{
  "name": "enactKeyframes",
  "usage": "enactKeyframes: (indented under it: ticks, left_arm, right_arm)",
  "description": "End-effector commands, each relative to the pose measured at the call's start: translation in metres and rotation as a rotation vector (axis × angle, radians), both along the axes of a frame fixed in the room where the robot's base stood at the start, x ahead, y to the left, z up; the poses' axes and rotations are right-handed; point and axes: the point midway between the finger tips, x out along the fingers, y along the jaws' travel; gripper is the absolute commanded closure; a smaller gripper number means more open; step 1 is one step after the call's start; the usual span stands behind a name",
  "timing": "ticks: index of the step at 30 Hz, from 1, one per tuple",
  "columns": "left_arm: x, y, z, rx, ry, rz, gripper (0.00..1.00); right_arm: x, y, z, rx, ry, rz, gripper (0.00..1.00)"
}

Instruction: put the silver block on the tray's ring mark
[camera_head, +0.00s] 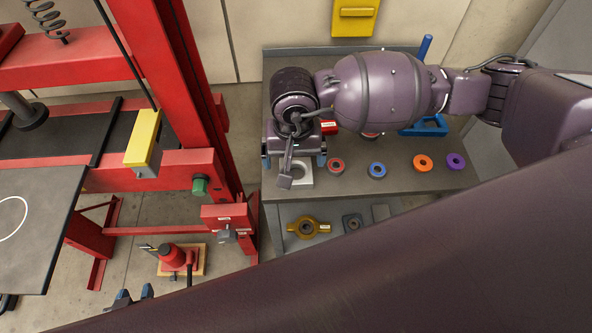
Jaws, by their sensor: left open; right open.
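The silver block (304,181), pale with a round opening, sits on the grey workbench near its left edge. My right gripper (294,161) is above it, open, with its blue-tipped fingers apart at either side; part of the block is hidden by the gripper. I cannot tell whether the fingers touch it. The tray (55,225) is a dark flat plate at the far left, cut off by the picture edge. Its white ring mark (27,212) is partly in view and bare. My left gripper (134,296) is open and empty at the bottom left, below the tray's level in the picture.
Red, blue, orange and purple rings (423,163) lie right of the block on the workbench (400,187). A lower shelf holds a yellow flanged part (308,228). A red press frame (180,100) stands between bench and tray. A red jack (175,255) is on the floor.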

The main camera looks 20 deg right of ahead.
Motion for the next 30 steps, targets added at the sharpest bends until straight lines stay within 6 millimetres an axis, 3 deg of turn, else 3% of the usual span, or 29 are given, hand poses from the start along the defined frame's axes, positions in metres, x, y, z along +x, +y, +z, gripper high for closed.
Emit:
enactKeyframes:
  ticks: [9, 18, 30]
  left_arm:
    - [0.0, -0.001, 0.0, -0.002, -0.001, 0.001, 0.57]
    - [-0.007, 0.0, -0.004, -0.001, 0.014, 0.005, 0.57]
    - [-0.008, 0.001, -0.005, -0.001, 0.015, 0.005, 0.57]
  right_arm:
    - [-0.005, -0.003, -0.039, 0.0, 0.002, -0.001, 0.0]
    - [-0.005, -0.003, -0.043, -0.001, 0.001, 0.0, 0.0]
    - [-0.004, -0.003, -0.042, 0.0, 0.0, 0.0, 0.6]
